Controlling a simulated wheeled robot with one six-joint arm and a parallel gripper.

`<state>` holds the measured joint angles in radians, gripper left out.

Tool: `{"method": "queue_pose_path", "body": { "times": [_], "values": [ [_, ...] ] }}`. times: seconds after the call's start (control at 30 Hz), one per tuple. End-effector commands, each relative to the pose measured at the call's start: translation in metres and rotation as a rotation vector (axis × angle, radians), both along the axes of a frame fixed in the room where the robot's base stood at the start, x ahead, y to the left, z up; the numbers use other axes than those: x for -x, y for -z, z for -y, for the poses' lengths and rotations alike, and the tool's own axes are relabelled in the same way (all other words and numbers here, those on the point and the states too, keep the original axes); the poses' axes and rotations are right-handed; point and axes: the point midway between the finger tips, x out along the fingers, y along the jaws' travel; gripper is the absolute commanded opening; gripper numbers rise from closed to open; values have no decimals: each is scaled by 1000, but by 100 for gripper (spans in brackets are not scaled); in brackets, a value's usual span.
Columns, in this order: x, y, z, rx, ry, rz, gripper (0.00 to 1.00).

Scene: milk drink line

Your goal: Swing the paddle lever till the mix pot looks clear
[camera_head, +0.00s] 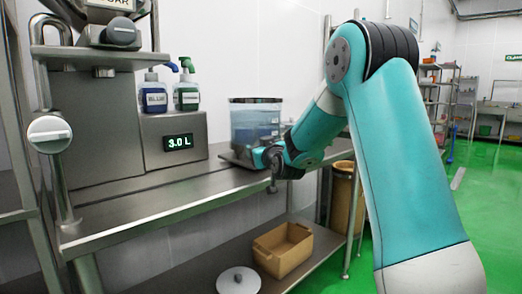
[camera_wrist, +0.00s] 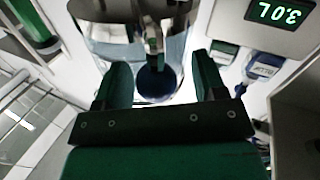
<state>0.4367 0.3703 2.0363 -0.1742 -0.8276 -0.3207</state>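The mix pot (camera_head: 255,120) is a see-through vessel with a dark rim and bluish contents, at the far end of the steel counter. It also shows at the top of the wrist view (camera_wrist: 112,40). A grey stem with a round dark-blue end (camera_wrist: 157,84), which looks like the paddle lever, stands in front of the pot. My gripper (camera_head: 270,157) is at the pot's lower right side. In the wrist view my gripper (camera_wrist: 163,80) has its two fingers apart, with the dark-blue end between them. The head view hides the lever behind my gripper.
A steel machine with a "3.0 L" display (camera_head: 179,142) stands on the counter (camera_head: 150,198) at left. A cardboard box (camera_head: 284,250) and a grey lid (camera_head: 238,281) are on the lower shelf.

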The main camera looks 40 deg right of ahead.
Motion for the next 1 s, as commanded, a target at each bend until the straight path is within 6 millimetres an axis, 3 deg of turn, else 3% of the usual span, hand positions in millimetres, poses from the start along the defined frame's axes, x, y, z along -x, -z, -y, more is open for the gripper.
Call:
{"method": "queue_pose_path", "body": {
  "times": [0.23,0.37,0.8,1.0],
  "values": [
    [3,0,0,1,2,0,64],
    [17,-1,-5,0,2,0,64],
    [121,2,-39,1,5,2,64],
    [152,3,-50,2,1,4,64]
  ]
}}
